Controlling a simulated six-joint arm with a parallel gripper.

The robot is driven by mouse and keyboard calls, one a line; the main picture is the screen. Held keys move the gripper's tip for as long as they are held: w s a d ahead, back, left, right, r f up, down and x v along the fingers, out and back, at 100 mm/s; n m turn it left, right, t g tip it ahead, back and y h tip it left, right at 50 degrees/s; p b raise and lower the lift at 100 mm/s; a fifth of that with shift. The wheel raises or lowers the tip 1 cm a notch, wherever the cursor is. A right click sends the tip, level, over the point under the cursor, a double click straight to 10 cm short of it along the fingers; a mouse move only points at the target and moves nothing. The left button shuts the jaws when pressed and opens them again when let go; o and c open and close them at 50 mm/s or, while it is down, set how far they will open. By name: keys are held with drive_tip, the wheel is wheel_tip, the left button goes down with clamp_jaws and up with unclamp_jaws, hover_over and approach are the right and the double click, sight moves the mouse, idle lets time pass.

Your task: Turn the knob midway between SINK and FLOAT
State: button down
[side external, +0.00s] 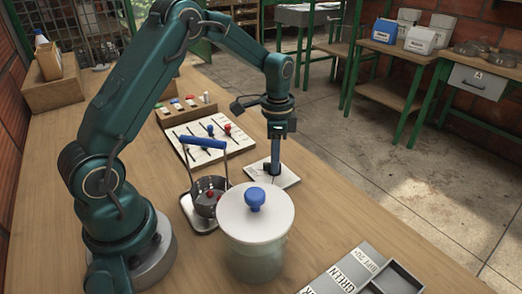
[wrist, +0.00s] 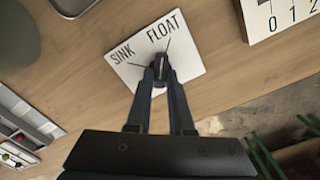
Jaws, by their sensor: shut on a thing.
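The white square plate (wrist: 188,58) reads SINK and FLOAT, with a thin dark line beside each word. It also shows on the table in the side view (side external: 289,180). The dark knob (wrist: 160,66) stands on the plate. My gripper (wrist: 161,74) comes down over the plate and is shut on the knob, with one finger on each side. In the side view my gripper (side external: 273,166) points straight down at the plate. The fingers hide part of the knob, and I cannot tell which way its pointer faces.
A lidded container (side external: 257,222) with a blue knob stands in front of the plate. A small pot with a blue handle (side external: 204,144) is left of it. A white slider board (side external: 205,138) lies behind. A grey tray (side external: 392,278) is at the front right.

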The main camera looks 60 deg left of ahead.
drive_tip(key=n, duration=0.6)
drive_tip(key=shift+r+n, duration=0.1)
drive_tip(key=shift+n, duration=0.3)
idle(0.4)
drive_tip(key=c, duration=0.8)
unclamp_jaws()
drive_tip(key=shift+r, duration=2.55)
drive_tip(key=shift+f, duration=0.1)
